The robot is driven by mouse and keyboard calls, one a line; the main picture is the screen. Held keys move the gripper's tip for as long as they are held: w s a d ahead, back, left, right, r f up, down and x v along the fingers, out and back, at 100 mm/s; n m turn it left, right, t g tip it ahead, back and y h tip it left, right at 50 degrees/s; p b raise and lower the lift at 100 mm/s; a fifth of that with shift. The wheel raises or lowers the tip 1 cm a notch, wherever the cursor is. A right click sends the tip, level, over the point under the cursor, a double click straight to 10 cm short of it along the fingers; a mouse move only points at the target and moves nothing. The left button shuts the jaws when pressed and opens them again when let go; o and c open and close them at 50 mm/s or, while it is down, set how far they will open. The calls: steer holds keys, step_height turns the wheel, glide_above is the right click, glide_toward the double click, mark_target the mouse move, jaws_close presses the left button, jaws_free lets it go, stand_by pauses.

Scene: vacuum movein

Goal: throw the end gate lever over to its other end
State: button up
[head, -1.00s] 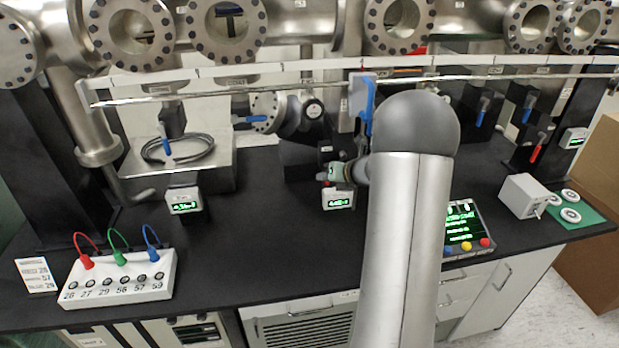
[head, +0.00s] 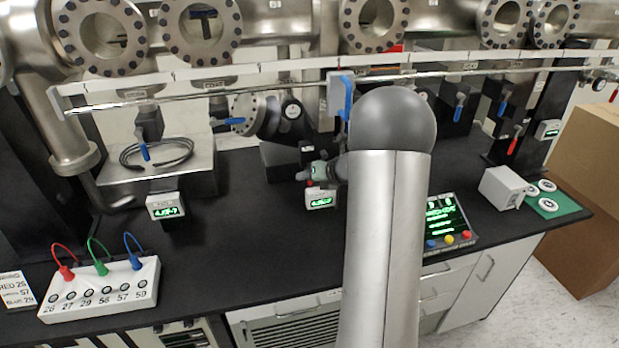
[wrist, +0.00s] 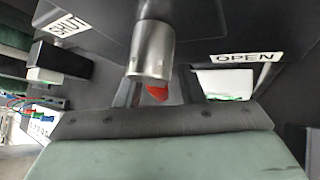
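The lever shows in the wrist view as a metal hub (wrist: 152,50) on a dark housing, with a short red handle end (wrist: 157,92) below it. A label reading OPEN (wrist: 247,57) is right of the hub; another label (wrist: 63,25), tilted and hard to read, is at the left. My gripper (wrist: 158,97) has one dark finger on each side of the red part, with gaps visible, so it looks open around it. In the head view my gripper (head: 319,172) is at the dark block in the middle of the bench; my arm hides much of that spot.
A long rail (head: 250,92) with a blue-handled slider (head: 346,98) runs above the bench. A small green display (head: 322,198) sits just below my gripper. A button console (head: 447,222) is right of my arm. A white plug box (head: 100,290) stands front left.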

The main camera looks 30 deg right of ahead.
steer(key=b+v, duration=0.1)
steer(key=v, duration=1.6)
steer(key=shift+f, duration=0.1)
